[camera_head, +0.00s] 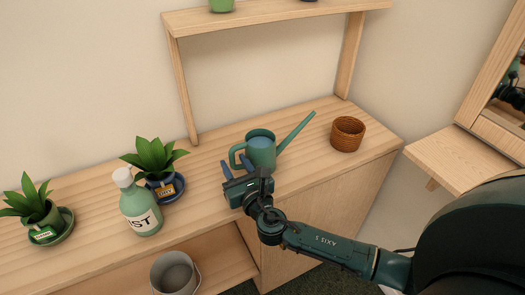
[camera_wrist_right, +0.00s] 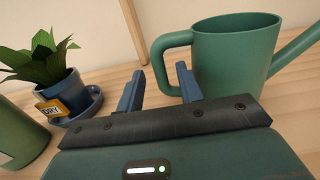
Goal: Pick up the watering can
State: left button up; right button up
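The green watering can (camera_head: 262,150) stands upright on the wooden counter, its handle to the left and its long spout pointing up to the right. It also shows in the right wrist view (camera_wrist_right: 235,60), with the handle loop at its left. My right gripper (camera_head: 233,166) is in front of the can, at its handle side. In the wrist view its two blue fingers (camera_wrist_right: 158,88) are apart with nothing between them, and the handle is just beyond the right finger. I cannot tell whether that finger touches the handle. My left gripper is not in view.
Left of the can stand a potted plant in a blue pot (camera_head: 163,187), a green bottle (camera_head: 140,208) and another potted plant (camera_head: 42,220). A woven basket (camera_head: 347,134) stands to the right. A wooden shelf frame (camera_head: 182,90) rises behind. A grey bucket (camera_head: 175,273) is on the lower shelf.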

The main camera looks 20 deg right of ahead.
jog(key=shift+w+f, duration=0.1)
jog(key=shift+w, duration=1.25)
jog(key=shift+c, duration=0.6)
grip_shut()
